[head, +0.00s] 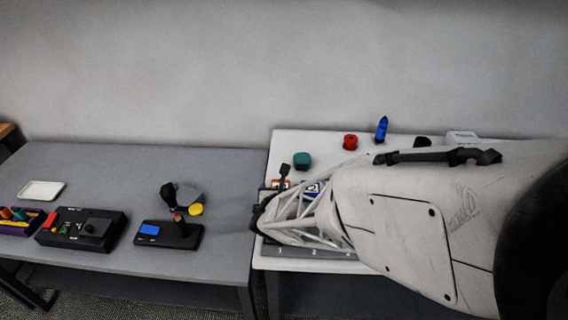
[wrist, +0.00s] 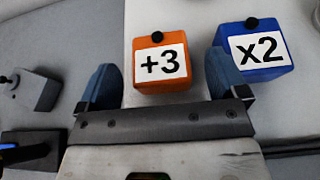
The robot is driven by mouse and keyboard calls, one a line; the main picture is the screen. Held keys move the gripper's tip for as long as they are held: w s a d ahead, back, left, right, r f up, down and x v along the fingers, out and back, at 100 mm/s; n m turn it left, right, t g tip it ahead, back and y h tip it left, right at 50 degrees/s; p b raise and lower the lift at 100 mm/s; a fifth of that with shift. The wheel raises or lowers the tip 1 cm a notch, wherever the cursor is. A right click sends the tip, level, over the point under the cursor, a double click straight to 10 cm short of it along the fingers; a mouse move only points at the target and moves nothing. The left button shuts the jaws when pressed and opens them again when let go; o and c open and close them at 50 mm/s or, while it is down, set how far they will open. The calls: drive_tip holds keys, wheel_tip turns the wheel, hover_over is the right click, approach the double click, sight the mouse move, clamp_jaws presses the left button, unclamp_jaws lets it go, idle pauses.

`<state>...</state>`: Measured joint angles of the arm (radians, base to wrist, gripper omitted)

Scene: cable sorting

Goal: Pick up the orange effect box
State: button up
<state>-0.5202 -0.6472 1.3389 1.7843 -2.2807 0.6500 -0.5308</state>
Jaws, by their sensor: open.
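The orange effect box (wrist: 147,83) shows in the wrist view, with a white "+3" label and a small black knob on its top edge. It stands on the white table. My gripper (wrist: 160,80) is open, with one blue finger on each side of the orange box in the picture; I cannot tell how deep the fingers reach around it. The right finger lies between the orange box and a blue box (wrist: 268,68) labelled "x2". In the head view only a bit of the orange box (head: 281,183) shows behind my gripper (head: 268,195), and my arm hides much of the table.
Behind the boxes on the white table (head: 290,146) stand a green piece (head: 302,160), a red piece (head: 350,142) and a blue piece (head: 381,129). The grey table (head: 110,165) at the left bears black control boxes (head: 170,234) and a white tray (head: 41,190).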

drive_tip(key=shift+w+f, duration=0.1)
drive_tip(key=shift+w, duration=0.05)
idle(0.4)
drive_tip(key=c, duration=1.1)
drive_tip(key=shift+r, duration=0.65)
drive_tip(key=shift+s+r, duration=0.25)
drive_tip(key=shift+r, duration=0.95)
drive_tip(key=s+d, duration=0.2)
drive_tip(key=s, duration=0.2)
drive_tip(key=s+d+r, duration=0.1)
drive_tip(key=s+d, duration=0.1)
drive_tip(key=s, duration=0.3)
drive_tip(key=s+d, duration=0.2)
drive_tip(key=s, duration=0.3)
drive_tip(key=shift+s+r, duration=0.2)
drive_tip(key=shift+a, duration=0.1)
